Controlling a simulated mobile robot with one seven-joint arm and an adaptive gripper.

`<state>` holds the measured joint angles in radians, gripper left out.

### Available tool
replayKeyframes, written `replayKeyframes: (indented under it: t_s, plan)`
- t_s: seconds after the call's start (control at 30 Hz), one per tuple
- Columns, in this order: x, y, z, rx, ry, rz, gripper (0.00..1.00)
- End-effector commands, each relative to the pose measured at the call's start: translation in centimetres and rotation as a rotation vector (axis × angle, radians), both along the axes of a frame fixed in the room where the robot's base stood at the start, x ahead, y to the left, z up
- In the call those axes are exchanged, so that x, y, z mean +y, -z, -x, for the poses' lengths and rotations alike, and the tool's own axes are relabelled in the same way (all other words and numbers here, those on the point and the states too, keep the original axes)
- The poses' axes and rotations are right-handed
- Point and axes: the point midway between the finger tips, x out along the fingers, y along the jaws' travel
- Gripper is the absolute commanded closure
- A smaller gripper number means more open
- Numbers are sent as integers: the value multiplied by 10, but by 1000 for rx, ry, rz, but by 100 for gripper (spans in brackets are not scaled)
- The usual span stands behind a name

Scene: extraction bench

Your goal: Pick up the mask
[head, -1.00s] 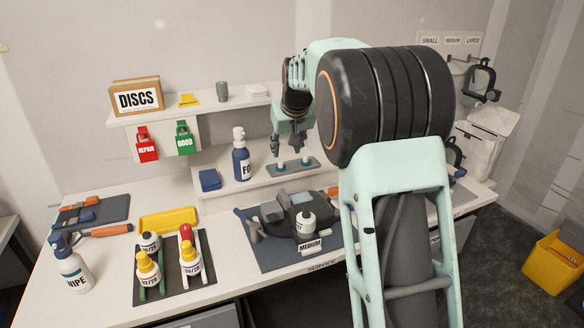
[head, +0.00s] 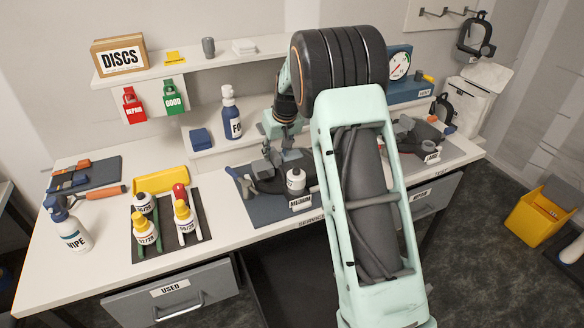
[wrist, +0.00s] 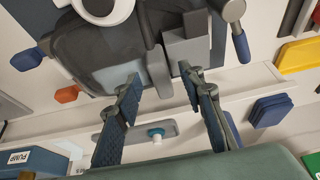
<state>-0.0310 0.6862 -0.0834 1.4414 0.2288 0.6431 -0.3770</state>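A dark grey mask (head: 266,184) with lighter grey blocks lies on the blue-grey mat (head: 262,214) behind the MEDIUM label (head: 301,203). In the wrist view the mask (wrist: 110,50) fills the top, with a grey block (wrist: 187,50) beside a dark strap. My gripper (head: 279,157) is low over the mask's back part. In the wrist view its two fingers (wrist: 161,78) are open and spread, with their tips at the mask's near edge. No grip shows; whether the tips touch it I cannot tell.
The shelf edge (wrist: 250,80) and a small stand with a teal knob (wrist: 156,132) lie near my fingers. A blue spray bottle (head: 230,112) is to the left. Another mask (head: 425,133) lies right, by LARGE.

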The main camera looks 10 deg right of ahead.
Motion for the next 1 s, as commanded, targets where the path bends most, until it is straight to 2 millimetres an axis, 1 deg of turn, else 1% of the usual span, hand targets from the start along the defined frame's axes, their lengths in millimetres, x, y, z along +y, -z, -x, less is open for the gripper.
replayKeyframes:
  t_s: [0.1,0.33,0.37,0.67,1.0]
  plan:
    - [1,7,-3,1,0,0,64]
    - [1,8,-4,-1,0,0,64]
    - [1,8,-4,-1,0,0,66]
    - [1,8,-3,-1,0,0,99]
    - [1,6,-5,-6,0,1,100]
